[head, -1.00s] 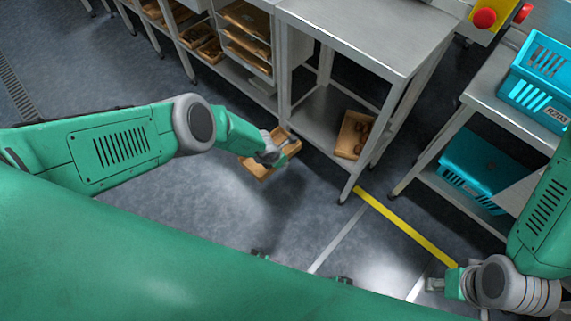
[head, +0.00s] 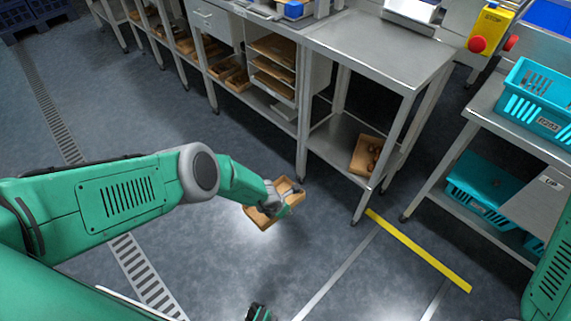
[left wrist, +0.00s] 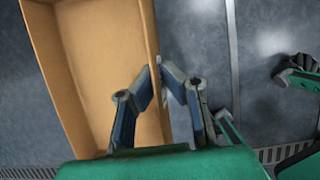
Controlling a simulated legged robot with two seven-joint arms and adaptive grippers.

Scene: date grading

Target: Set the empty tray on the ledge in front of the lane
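The tan tray (head: 262,217) hangs in my left gripper (head: 284,194) above the floor, left of a steel table. In the left wrist view the tray (left wrist: 85,70) fills the left side, and its visible inside is empty. The fingers of my left gripper (left wrist: 163,72) are shut on its right side wall. The tray looks tilted in the head view. I cannot tell which surface is the ledge in front of the lane.
A rack (head: 272,75) holds stacked trays. Teal crates (head: 540,100) stand on the right cart. A yellow line (head: 420,252) marks open floor.

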